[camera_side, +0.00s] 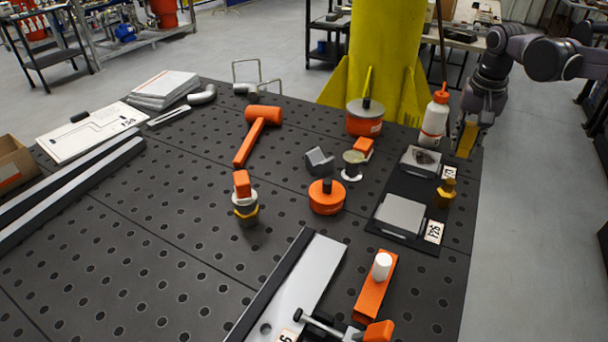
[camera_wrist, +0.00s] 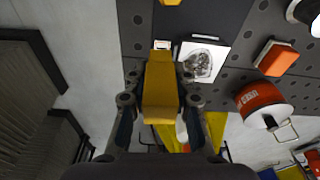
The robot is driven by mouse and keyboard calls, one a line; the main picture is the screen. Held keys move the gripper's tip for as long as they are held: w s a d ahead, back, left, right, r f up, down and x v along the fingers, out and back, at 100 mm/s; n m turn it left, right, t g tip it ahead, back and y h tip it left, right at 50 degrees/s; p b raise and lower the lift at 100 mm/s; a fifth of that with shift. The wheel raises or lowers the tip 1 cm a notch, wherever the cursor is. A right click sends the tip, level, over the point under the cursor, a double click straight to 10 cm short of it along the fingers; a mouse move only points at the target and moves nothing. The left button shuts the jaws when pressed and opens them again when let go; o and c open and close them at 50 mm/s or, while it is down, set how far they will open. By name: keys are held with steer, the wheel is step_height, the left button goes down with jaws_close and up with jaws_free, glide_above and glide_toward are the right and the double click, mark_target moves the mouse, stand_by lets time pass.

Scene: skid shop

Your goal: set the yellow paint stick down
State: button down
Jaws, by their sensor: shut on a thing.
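The yellow paint stick (camera_wrist: 160,88) is a thick yellow bar held between the fingers of my gripper (camera_wrist: 160,103). In the side view my gripper (camera_side: 478,122) is at the table's far right edge, with the yellow paint stick (camera_side: 466,139) hanging steeply below it. My gripper is shut on the stick. I cannot tell whether the stick's lower end touches the table. A black mat (camera_side: 411,184) lies near it, bearing two grey square plates with number tags. The farther plate (camera_side: 421,161), with a dark patch, also shows in the wrist view (camera_wrist: 203,62).
A white bottle with an orange cap (camera_side: 435,118) stands close left of my gripper. An amber bottle-like piece (camera_side: 446,192) stands at the mat's right edge. An orange tin (camera_side: 364,122) stands farther left, before a yellow column (camera_side: 384,55).

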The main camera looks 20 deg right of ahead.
steer(key=shift+w+a+r+m, duration=0.5)
steer(key=shift+w+r+m, duration=0.25)
steer(key=shift+m, duration=0.15)
steer(key=shift+f, duration=0.1)
glide_above(395, 179)
step_height(395, 179, down, 7)
steer(key=shift+s+a, duration=0.15)
steer(key=shift+f, duration=1.8)
steer(key=shift+f, duration=0.15)
steer(key=c, duration=1.1)
jaws_free()
steer(key=shift+c, duration=0.2)
